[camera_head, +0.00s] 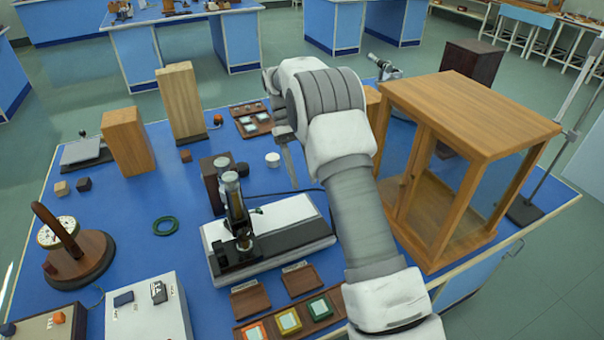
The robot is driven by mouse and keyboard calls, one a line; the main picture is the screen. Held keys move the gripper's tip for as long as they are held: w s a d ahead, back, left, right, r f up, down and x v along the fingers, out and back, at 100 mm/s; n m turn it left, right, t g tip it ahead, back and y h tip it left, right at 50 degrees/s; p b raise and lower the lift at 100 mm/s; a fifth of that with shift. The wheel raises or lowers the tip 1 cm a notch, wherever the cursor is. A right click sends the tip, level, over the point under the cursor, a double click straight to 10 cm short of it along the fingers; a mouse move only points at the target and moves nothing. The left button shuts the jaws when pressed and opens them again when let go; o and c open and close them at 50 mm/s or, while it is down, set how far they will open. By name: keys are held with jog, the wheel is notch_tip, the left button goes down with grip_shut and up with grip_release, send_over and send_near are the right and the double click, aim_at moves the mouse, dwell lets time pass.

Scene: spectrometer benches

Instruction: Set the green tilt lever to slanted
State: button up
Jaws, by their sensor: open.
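I cannot make out a green tilt lever with certainty in the head view. The green things I see are a flat dark green ring (166,226) lying on the blue bench top and a green-framed square (320,307) in the front wooden tray. A black microscope-like instrument (236,215) stands on a white and black base in the middle. My gripper (288,155) hangs above the bench behind this instrument, open, with nothing seen in it. My arm crosses the picture and hides part of the bench behind it.
A wood-framed glass case (470,95) stands close on the right of my arm. Two upright wooden blocks (180,100) stand at the back left. A round dial on a wooden stand (75,250) is at the left. Some blue bench top around the ring is clear.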

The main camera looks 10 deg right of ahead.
notch_tip(320, 180, up, 6)
jog(key=t+y+p, duration=0.1)
jog(key=t+p, duration=0.2)
jog(key=t, duration=0.4)
send_over(260, 210)
jog(key=f, duration=1.7)
jog(key=shift+s+f, duration=0.25)
jog(key=shift+s, duration=0.05)
grip_shut()
